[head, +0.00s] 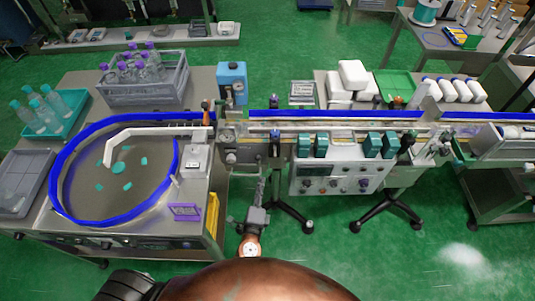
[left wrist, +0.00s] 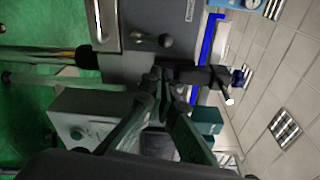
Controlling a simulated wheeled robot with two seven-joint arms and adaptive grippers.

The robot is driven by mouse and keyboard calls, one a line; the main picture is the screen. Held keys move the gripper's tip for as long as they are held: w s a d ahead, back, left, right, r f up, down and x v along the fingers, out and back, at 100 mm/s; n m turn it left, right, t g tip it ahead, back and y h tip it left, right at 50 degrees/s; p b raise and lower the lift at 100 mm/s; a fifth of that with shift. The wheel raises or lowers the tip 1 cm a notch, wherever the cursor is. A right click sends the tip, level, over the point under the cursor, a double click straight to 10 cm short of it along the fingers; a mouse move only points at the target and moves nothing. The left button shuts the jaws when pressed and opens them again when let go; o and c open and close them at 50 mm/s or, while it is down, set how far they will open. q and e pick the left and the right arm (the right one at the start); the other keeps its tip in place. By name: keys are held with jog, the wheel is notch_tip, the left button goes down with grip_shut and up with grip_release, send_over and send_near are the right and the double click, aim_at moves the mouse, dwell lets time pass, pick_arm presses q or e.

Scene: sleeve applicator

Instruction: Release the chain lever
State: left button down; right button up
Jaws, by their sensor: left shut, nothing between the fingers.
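A dark clamp-like part with a blue knob (head: 275,146), which may be the chain lever, is on the front of the conveyor between the round feeder and the white control box. In the left wrist view a dark part with a blue knob (left wrist: 236,78) shows just beyond my fingertips. My left gripper (head: 262,182) is in front of the conveyor, below that part in the head view. Its fingers (left wrist: 165,92) are shut with nothing between them. I cannot tell whether they touch the part. My right gripper is not in view.
The feeder table with a blue-rimmed bowl (head: 60,170) is on the left. The white control box (head: 335,178) with green blocks above it is to the right. Black stand legs (head: 386,211) are on the green floor. Open floor lies in front.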

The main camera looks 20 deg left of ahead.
aim_at(258, 160)
pick_arm(q)
jog(key=x, duration=0.9)
jog(key=shift+a+r, duration=0.1)
jog(key=shift+w, duration=0.3)
jog(key=shift+w+a, duration=0.1)
jog(key=shift+w, duration=0.05)
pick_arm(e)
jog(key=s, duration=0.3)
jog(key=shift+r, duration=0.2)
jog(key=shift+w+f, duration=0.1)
